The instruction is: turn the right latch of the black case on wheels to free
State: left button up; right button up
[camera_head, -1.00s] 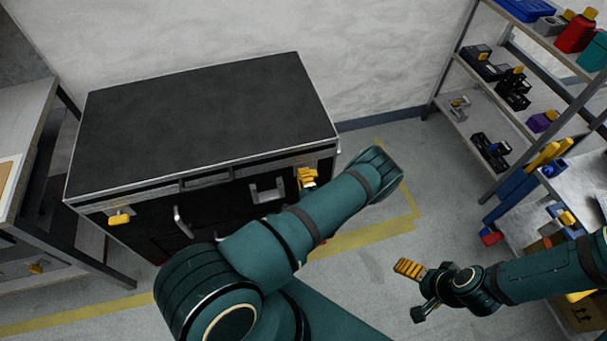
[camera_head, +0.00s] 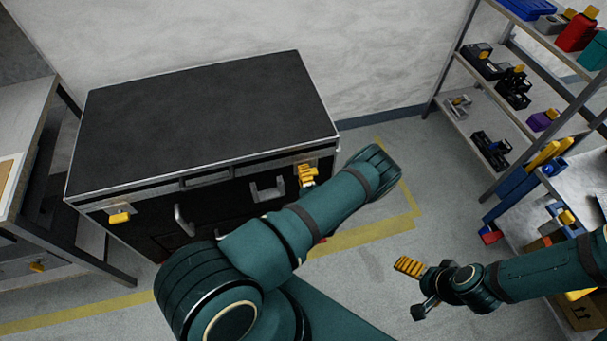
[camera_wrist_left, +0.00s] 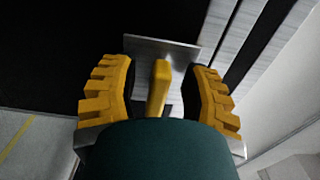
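The black case (camera_head: 195,125) stands against the wall in the head view, its lid shut. Its right latch is at the front's right end, mostly hidden there by my left gripper (camera_head: 307,176). In the left wrist view, the right latch (camera_wrist_left: 160,84) is a yellow handle on a metal plate. It stands between the two yellow ribbed fingers of my left gripper (camera_wrist_left: 157,98), with a gap on each side. The left gripper is open around it. My right gripper (camera_head: 414,289) is open and empty above the floor, right of the case.
The case's left latch (camera_head: 120,218) is yellow, and metal handles (camera_head: 181,221) are on its front. A bench (camera_head: 30,150) stands close on the left. A shelf unit (camera_head: 500,110) and a cluttered worktable (camera_head: 588,180) are on the right.

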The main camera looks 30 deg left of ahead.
pick_arm(q)
jog(key=v, duration=1.2)
dwell(0.4)
